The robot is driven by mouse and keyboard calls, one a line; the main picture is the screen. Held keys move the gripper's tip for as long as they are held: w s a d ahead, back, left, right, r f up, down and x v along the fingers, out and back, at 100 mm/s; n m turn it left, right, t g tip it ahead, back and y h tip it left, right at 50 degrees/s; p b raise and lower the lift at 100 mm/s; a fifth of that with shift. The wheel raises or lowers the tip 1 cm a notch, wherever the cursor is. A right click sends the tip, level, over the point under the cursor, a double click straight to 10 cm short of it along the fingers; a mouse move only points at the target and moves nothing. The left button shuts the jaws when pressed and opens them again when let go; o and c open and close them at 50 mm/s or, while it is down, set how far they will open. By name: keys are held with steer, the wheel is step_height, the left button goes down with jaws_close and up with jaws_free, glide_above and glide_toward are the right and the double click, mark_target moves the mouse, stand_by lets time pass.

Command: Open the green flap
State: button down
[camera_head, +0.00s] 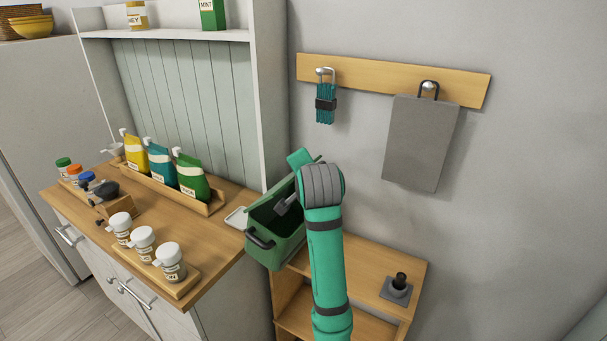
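A green bin (284,250) with a dark handle on its front stands on the low wooden unit, right of the counter. Its top shows a dark opening, with a green panel (275,191) along the back left side. I cannot tell for certain whether this panel is the raised flap or a bin wall. My green arm and grey wrist cover the right part of the bin. Whether the fingers are open or touch anything cannot be made out.
The counter (228,243) at left carries white-capped jars (143,243) and a rack of pouches (159,163). A wall rail (392,79) holds a teal bundle (325,103) and a grey board (420,143). A small dark item (397,286) sits on the low unit (372,262).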

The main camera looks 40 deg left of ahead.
steer(key=shift+d+r, duration=0.1)
steer(key=shift+r, duration=0.05)
steer(key=shift+s+a, duration=0.1)
steer(key=shift+a, duration=0.1)
steer(key=shift+w+d, duration=0.1)
steer(key=shift+w, duration=0.15)
stand_by(0.3)
steer(key=c, duration=2)
jaws_free()
steer(key=shift+s+a, duration=0.15)
steer(key=shift+a, duration=0.05)
steer(key=shift+o, duration=0.4)
steer(key=shift+s+a, duration=0.1)
steer(key=shift+s, duration=0.05)
steer(key=v, duration=1.1)
steer(key=shift+w+d, duration=0.25)
